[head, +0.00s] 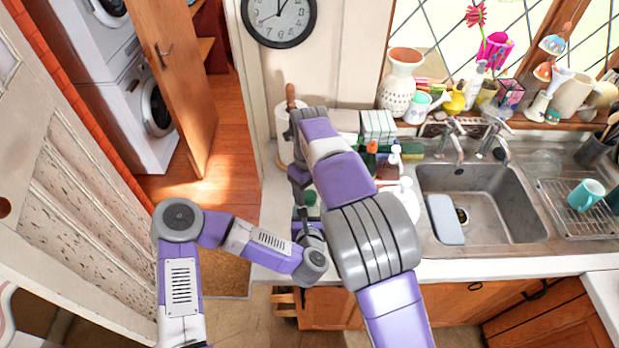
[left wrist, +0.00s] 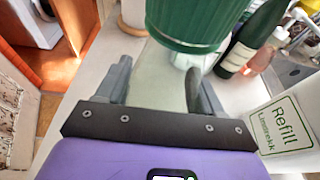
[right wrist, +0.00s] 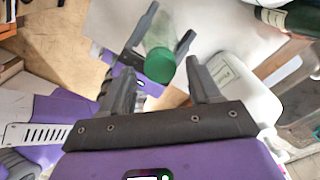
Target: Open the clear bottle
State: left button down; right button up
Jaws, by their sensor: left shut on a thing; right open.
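The clear bottle (left wrist: 160,72) with its ridged green cap (left wrist: 195,22) stands between the fingers of my left gripper (left wrist: 162,88), which is shut on its body. In the right wrist view the green cap (right wrist: 160,65) faces the camera, with the see-through body (right wrist: 160,30) behind it. My right gripper (right wrist: 160,82) is open and empty, its fingertips close to the cap and pointing at it. In the head view the cap (head: 311,198) shows small, and my right arm hides much of the bottle.
A white container with a "Refill" label (left wrist: 288,125) and a dark green bottle (left wrist: 250,40) stand close by on the counter. In the head view the sink (head: 485,205) and a dish rack (head: 580,210) lie to the right. A paper roll holder (head: 290,95) stands behind.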

jog(key=shift+f, duration=0.7)
